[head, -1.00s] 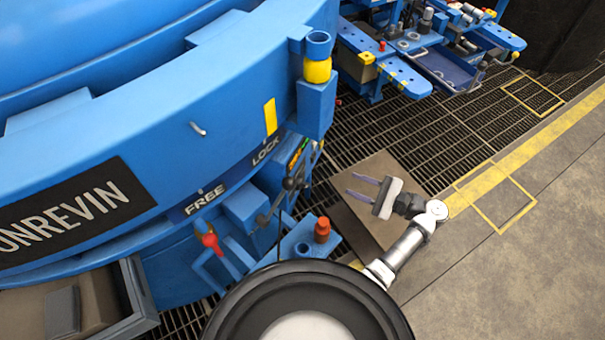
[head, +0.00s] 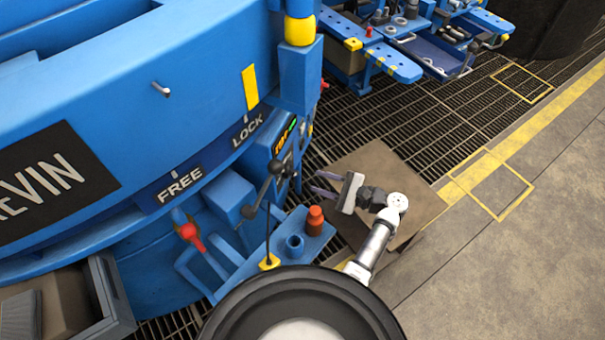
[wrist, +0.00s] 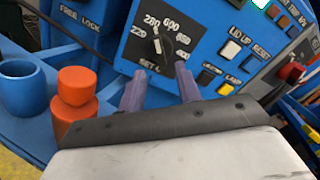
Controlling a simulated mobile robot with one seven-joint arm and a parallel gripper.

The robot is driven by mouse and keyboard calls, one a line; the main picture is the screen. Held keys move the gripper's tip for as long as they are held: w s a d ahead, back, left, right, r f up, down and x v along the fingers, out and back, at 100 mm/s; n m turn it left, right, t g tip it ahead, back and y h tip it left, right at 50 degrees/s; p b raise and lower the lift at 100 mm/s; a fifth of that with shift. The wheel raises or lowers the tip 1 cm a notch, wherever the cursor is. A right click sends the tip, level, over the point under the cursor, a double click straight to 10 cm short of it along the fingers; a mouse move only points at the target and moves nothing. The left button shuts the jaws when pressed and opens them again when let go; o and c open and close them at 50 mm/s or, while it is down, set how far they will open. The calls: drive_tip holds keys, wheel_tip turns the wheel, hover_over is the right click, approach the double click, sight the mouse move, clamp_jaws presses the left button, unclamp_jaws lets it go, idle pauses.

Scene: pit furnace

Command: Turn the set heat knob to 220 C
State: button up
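The set heat knob (wrist: 158,42) is a small dark knob on a blue control panel (wrist: 190,15) in the wrist view. Printed numbers ring it, with "SET C" below; I cannot tell its exact setting. My gripper (wrist: 160,71) is open and empty, its two purple fingers apart. The fingertips appear just below the knob in the picture, and I see no contact. In the head view, my gripper (head: 316,181) is beside the panel (head: 283,142), where the knob is too small to make out.
Push buttons (wrist: 231,49) sit right of the knob. An orange-red capped object (wrist: 75,100) and a blue cup (wrist: 22,88) stand on a ledge at left. A dark lever (head: 268,185) stands left of the panel. Grated floor lies behind my gripper.

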sight(297, 174)
drive_tip(key=x, duration=0.6)
drive_tip(key=shift+w+a+p, duration=0.1)
drive_tip(key=shift+a+p, duration=0.05)
drive_tip(key=shift+p, duration=0.2)
drive_tip(key=shift+c, duration=0.2)
clamp_jaws()
